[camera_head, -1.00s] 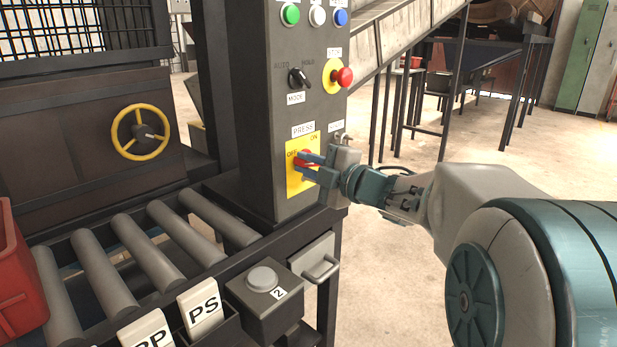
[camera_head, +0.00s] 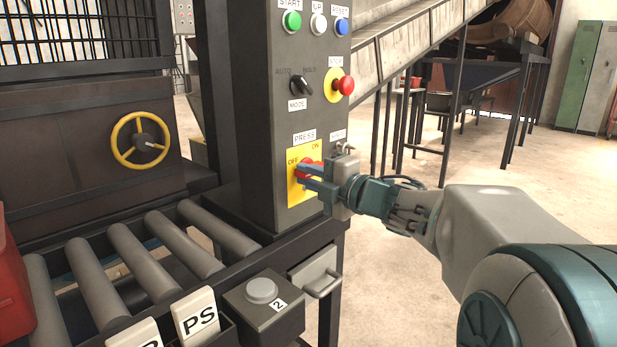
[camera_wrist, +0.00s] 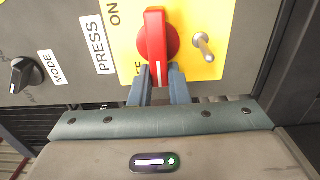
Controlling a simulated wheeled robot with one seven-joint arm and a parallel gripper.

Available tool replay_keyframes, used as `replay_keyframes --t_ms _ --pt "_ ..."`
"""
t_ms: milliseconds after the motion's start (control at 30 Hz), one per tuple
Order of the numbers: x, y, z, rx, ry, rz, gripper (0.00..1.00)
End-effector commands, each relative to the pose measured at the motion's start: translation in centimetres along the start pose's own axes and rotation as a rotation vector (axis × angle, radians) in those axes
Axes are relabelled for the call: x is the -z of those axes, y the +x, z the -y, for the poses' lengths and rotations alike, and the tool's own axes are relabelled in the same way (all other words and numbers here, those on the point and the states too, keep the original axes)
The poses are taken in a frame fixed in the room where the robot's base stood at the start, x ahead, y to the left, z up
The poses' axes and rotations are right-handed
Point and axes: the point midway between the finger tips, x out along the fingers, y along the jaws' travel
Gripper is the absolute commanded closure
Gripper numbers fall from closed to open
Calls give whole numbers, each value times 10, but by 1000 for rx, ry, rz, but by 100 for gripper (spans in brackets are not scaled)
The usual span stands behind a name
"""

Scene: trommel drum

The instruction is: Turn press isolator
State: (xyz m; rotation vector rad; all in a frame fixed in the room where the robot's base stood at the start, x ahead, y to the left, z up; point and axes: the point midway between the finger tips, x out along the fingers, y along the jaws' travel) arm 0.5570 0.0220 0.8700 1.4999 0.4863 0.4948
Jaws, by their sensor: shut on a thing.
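The press isolator is a red rotary handle (camera_wrist: 156,45) on a yellow plate (camera_wrist: 125,40) marked OFF and ON, below a PRESS label. In the head view the isolator (camera_head: 303,172) sits low on the grey control panel (camera_head: 262,130), partly hidden by my gripper. My gripper (camera_head: 308,178) reaches in from the right with its blue fingers at the handle. In the wrist view my gripper (camera_wrist: 161,85) has one finger on each side of the handle's near end, shut on it. The handle's white mark points toward my gripper.
A small metal toggle (camera_wrist: 204,46) stands close beside the handle. Above are a mode knob (camera_head: 301,86) and a red stop button (camera_head: 344,86). A roller conveyor (camera_head: 150,250) and a grey button box (camera_head: 262,300) lie below left. Open floor is at the right.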

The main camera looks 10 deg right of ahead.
Motion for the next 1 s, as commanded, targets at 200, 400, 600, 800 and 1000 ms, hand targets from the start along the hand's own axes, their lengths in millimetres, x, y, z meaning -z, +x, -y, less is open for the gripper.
replay_keyframes --t_ms 200,400,600,800,1000 --pt "1 0 2 4 0 -3 63" --pt "0 0 1 2 0 -1 63" --pt "-1 -17 -1 2 0 2 63" --pt "0 -62 -3 0 1 4 63" --pt "0 -105 -2 2 1 2 63"
